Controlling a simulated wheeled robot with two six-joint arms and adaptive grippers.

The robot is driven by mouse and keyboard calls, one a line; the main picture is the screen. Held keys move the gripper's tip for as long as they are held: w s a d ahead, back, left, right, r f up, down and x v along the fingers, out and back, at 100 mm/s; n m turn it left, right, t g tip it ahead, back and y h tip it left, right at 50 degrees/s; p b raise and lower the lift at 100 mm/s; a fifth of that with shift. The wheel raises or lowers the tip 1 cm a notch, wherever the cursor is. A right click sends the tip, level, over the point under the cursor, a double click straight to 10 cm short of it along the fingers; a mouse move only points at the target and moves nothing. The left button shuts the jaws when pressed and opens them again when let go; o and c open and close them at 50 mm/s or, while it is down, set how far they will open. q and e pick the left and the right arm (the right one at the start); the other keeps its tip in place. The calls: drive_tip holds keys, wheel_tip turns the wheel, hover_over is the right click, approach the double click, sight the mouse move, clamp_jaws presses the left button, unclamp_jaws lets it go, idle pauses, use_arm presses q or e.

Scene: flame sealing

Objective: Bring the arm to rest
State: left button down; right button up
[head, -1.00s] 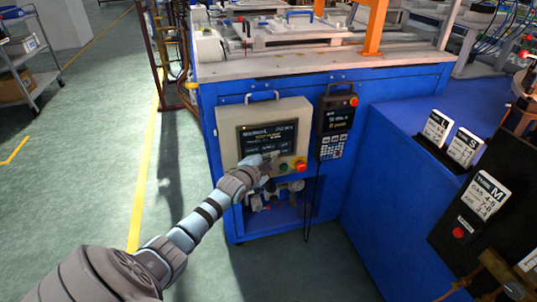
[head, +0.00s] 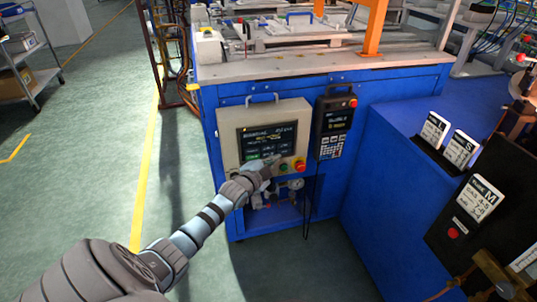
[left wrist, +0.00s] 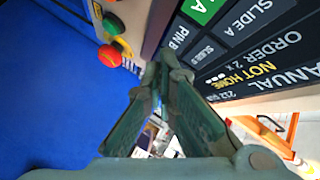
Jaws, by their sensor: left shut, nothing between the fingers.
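My left gripper (head: 271,162) is at the front of the beige control panel (head: 229,152), over the lower right of its dark screen (head: 262,140). In the left wrist view the gripper (left wrist: 167,62) has its fingertips together with nothing between them. The screen (left wrist: 262,60) fills the right of that view and shows "MANUAL" and "NOT HOME". Whether the fingertips touch the panel I cannot tell. My right gripper is in neither view.
Beside the gripper are a red button (head: 300,165) and a green button (head: 283,167). A black pendant (head: 333,125) hangs to the right on the blue cabinet (head: 385,100). Signs (head: 480,200) stand on the right. The floor (head: 90,170) at left is clear.

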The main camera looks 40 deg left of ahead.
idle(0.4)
use_arm(q)
drive_tip(key=s+d+f+n+g, duration=0.2)
drive_tip(key=s+f+n+g, duration=0.2)
drive_tip(key=s+f, duration=1)
drive_tip(key=s+d+f+n+g, duration=0.4)
drive_tip(key=s+f, duration=0.5)
drive_tip(key=f, duration=0.9)
drive_tip(key=s+d+f+g+h, duration=0.1)
drive_tip(key=s+d+f+g, duration=0.15)
drive_tip(key=s, duration=0.65)
drive_tip(key=s+d+f+n+g, duration=0.1)
drive_tip(key=s+d+f, duration=0.3)
drive_tip(key=s, duration=0.5)
drive_tip(key=s+d+f+g+h, duration=0.1)
drive_tip(key=s+d+f+g, duration=0.2)
drive_tip(key=s, duration=0.6)
wheel_tip(320, 180, up, 14)
drive_tip(key=s+d+p, duration=0.2)
drive_tip(key=p, duration=1.1)
drive_tip(key=shift+f+p, duration=0.2)
drive_tip(key=shift+p, duration=0.2)
